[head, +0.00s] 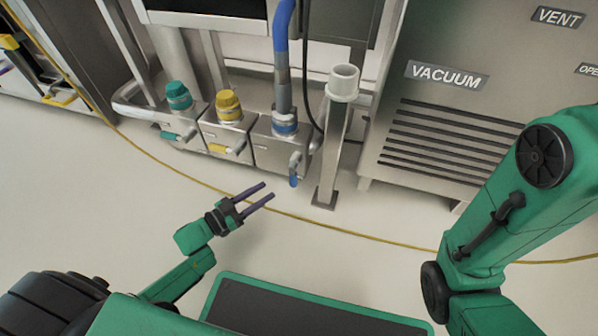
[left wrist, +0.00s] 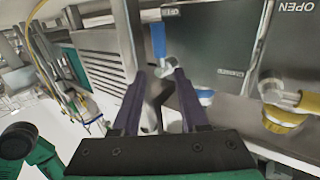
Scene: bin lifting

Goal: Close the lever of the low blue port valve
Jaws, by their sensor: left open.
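The blue port valve (head: 285,125) sits on the rightmost of the low steel boxes, with a blue hose rising from it. Its lever (head: 293,180) has a blue handle that hangs down on the box's front right side. In the left wrist view the blue handle (left wrist: 158,40) points up in the picture, beyond the fingertips. My left gripper (head: 268,189) is open and empty, to the left of and a little below the lever in the head view, apart from it. In the left wrist view its fingers (left wrist: 159,74) are spread. My right gripper is out of view.
A teal valve (head: 178,96) and a yellow valve (head: 228,105) stand left of the blue one. A metal post with a white cup (head: 343,82) stands close on its right. The vented vacuum cabinet (head: 440,130) is further right. A yellow cable (head: 330,224) crosses the clear floor.

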